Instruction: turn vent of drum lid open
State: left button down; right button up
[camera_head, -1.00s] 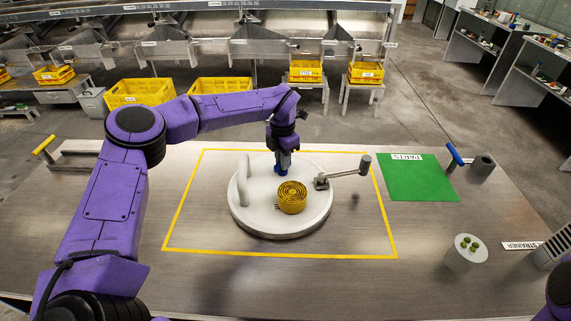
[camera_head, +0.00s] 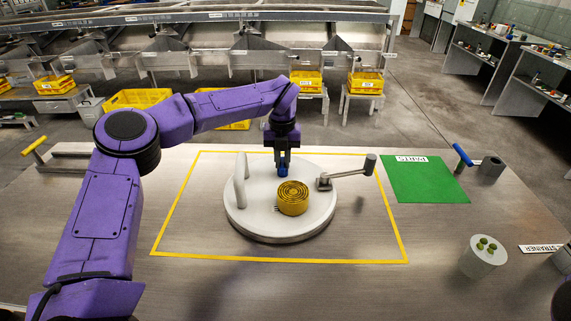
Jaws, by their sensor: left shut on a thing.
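The drum lid (camera_head: 262,205) is a round white disc lying on the metal table. It has an upright white handle (camera_head: 240,180) on its left, a coiled yellow-brown piece (camera_head: 293,197) near its middle, and a grey lever arm (camera_head: 345,175) at its right. My left gripper (camera_head: 283,168) points down at the lid's far edge and is shut on a small blue piece (camera_head: 283,173), apparently the vent. The fingers partly hide it, so its turn angle cannot be read. My right gripper is out of view.
A yellow outline (camera_head: 285,260) surrounds the lid. A green PARTS mat (camera_head: 425,182), a blue-handled tool (camera_head: 463,155) and a grey cup with green pieces (camera_head: 484,257) are at the right. A yellow-handled bar (camera_head: 34,146) is at the far left. The front table is clear.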

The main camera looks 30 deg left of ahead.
aim_at(283, 162)
pick_arm(q)
jog(key=shift+n+b, duration=0.3)
jog(key=shift+n, duration=0.3)
jog(key=c, duration=1.1)
grip_release()
notch_tip(283, 162, up, 11)
jog(key=shift+f, duration=0.15)
